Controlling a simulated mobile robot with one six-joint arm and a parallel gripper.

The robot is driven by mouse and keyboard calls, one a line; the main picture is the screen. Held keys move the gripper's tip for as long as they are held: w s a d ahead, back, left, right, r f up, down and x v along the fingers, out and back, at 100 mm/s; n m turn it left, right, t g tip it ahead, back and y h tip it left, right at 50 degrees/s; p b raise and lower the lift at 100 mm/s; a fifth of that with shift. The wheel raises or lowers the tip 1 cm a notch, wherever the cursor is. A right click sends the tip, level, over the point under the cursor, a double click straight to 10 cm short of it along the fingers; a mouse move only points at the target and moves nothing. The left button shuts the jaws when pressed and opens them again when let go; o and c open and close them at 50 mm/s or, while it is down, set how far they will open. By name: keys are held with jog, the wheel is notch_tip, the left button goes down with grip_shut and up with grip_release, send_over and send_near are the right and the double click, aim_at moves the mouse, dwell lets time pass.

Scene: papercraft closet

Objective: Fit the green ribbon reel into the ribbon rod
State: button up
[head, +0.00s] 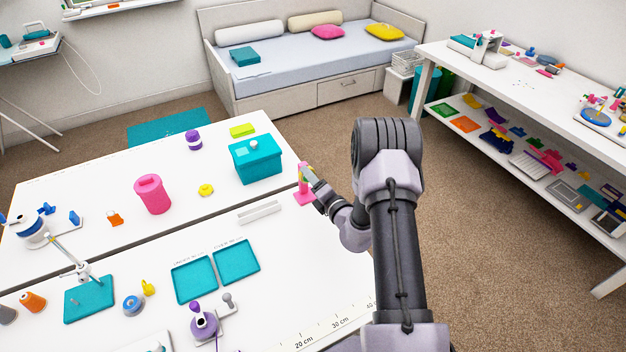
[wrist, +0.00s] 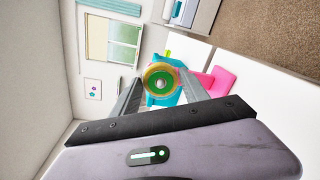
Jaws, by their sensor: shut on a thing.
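The green ribbon reel (wrist: 161,80) is between the fingertips of my gripper (wrist: 160,88) in the wrist view, its round face and centre hole turned to the camera. My gripper is shut on it. In the head view, my gripper (head: 312,180) is at the table's right end, beside a pink stand (head: 303,195). This stand looks like the ribbon rod's support; the rod itself cannot be made out clearly. Pink parts of the stand (wrist: 218,82) show right of the reel in the wrist view. I cannot tell whether the reel touches the rod.
A teal box (head: 256,160) stands left of the pink stand. A white bar (head: 260,212) lies in front of it, and two teal trays (head: 236,262) lie nearer. A pink canister (head: 152,195) and a yellow piece (head: 206,190) stand farther left. Carpet is clear to the right.

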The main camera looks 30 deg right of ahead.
jog(key=shift+w, duration=0.15)
dwell(0.3)
jog(key=o, duration=1.4)
jog(key=shift+o, duration=0.2)
jog(key=s+r+p, duration=0.2)
jog(key=s, duration=1.5)
jog(key=shift+d, duration=0.3)
jog(key=shift+s, duration=0.1)
